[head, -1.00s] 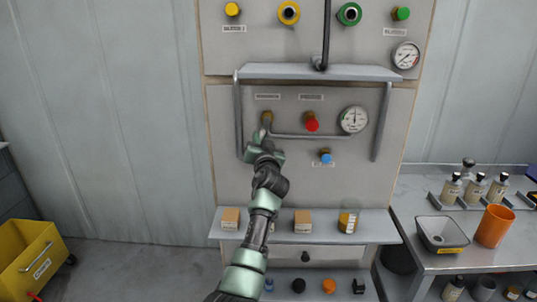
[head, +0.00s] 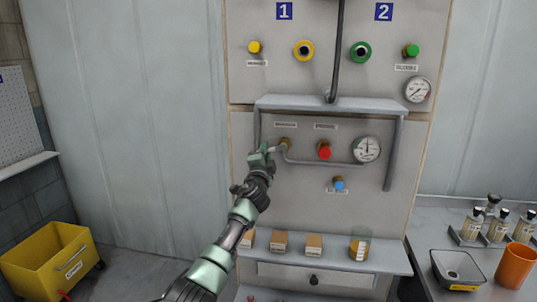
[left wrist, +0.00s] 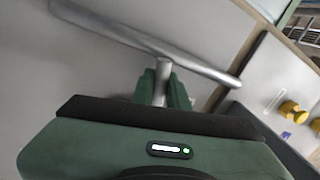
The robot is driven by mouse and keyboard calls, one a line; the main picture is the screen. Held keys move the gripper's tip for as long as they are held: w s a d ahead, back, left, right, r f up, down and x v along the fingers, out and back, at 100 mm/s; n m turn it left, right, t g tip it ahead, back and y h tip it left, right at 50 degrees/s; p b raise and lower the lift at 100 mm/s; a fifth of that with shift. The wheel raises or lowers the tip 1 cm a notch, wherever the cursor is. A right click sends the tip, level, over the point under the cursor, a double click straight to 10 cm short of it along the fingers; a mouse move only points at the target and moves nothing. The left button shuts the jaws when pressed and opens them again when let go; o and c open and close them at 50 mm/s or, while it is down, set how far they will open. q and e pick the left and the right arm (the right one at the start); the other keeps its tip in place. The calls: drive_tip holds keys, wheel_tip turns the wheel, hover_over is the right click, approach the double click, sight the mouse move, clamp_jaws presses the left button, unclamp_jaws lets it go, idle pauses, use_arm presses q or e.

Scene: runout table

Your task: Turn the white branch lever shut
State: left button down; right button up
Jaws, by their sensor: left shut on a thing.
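The white branch lever (head: 274,149) sits at the brass valve (head: 285,144) on the left of the middle panel. It points left and slightly down from the valve. My left gripper (head: 264,153) is at the lever's outer end, left of the valve, and is shut on it. In the left wrist view the gripper (left wrist: 161,90) has a pale grey stub, the lever (left wrist: 162,72), between its green fingers. The fingers hide the lever's end. My right gripper is not in view.
A grey pipe frame (head: 393,155) surrounds the panel; a grey bar (left wrist: 115,33) crosses close beyond the fingers in the wrist view. A shelf (head: 330,262) with boxes is below.

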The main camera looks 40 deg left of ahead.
use_arm(q)
drive_tip(key=shift+s+a+r+m, duration=0.1)
drive_tip(key=shift+a+r+m, duration=0.1)
drive_tip(key=shift+r, duration=0.2)
drive_tip(key=shift+s+a+r+m, duration=0.1)
drive_tip(key=shift+r+m, duration=0.1)
drive_tip(key=shift+r, duration=0.15)
drive_tip(key=shift+r+m+t+p, duration=0.35)
drive_tip(key=shift+m+p, duration=0.15)
drive_tip(key=shift+m, duration=0.2)
drive_tip(key=shift+r+m+h+p, duration=0.3)
drive_tip(key=shift+r+m+h, duration=0.1)
drive_tip(key=shift+m, duration=0.4)
drive_tip(key=c, duration=1.4)
unclamp_jaws()
drive_tip(key=shift+w, duration=0.1)
drive_tip(key=shift+w+a+f, duration=0.15)
drive_tip(key=shift+a+f, duration=0.05)
drive_tip(key=shift+f, duration=0.3)
drive_tip(key=b+v, duration=0.1)
drive_tip(key=v, duration=0.6)
drive_tip(key=shift+s+d+b, duration=0.2)
drive_tip(key=shift+s+b, duration=0.1)
drive_tip(key=shift+s, duration=0.05)
